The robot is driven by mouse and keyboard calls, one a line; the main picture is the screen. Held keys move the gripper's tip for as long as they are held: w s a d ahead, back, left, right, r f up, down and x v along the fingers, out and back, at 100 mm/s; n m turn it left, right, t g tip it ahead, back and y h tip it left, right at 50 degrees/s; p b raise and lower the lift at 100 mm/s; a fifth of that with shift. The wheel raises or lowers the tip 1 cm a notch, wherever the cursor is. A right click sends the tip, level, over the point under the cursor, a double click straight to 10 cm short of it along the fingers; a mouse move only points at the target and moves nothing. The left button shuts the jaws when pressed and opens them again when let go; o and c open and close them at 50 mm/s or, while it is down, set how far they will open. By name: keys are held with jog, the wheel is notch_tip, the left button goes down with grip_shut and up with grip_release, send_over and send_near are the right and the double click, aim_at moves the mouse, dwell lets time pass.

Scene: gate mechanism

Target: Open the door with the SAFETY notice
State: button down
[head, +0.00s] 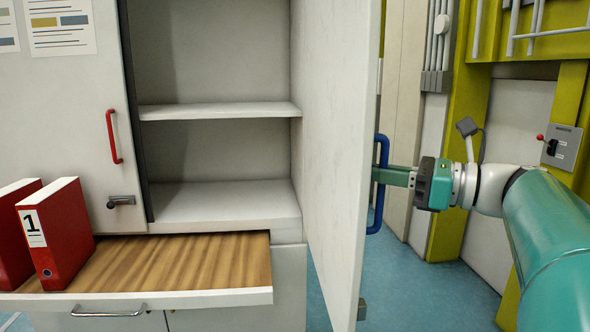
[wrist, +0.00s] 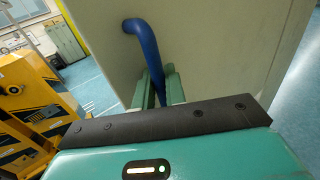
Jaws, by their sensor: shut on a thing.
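The right cabinet door (head: 334,120) stands wide open, swung out toward me, with its inner face in view. Its blue handle (head: 382,185) is on the outer side. My gripper (head: 384,176) is shut on the blue handle, coming from the right. In the wrist view the fingers (wrist: 160,88) sit on both sides of the blue handle (wrist: 146,44), in front of the door's outer face (wrist: 215,50). The SAFETY notice is not visible in either view.
The open compartment has an empty shelf (head: 215,111). The closed left door (head: 70,120) has a red handle (head: 114,136). Red binders (head: 60,235) stand on a wooden pull-out board (head: 180,265). A yellow-framed wall with a lever box (head: 562,146) is at right. Yellow equipment (wrist: 35,105) shows in the wrist view.

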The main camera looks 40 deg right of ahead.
jog(key=c, duration=1.8)
grip_release()
jog(key=shift+c, duration=0.2)
jog(key=v, duration=1.3)
jog(key=shift+s, duration=0.35)
jog(key=shift+d, duration=0.1)
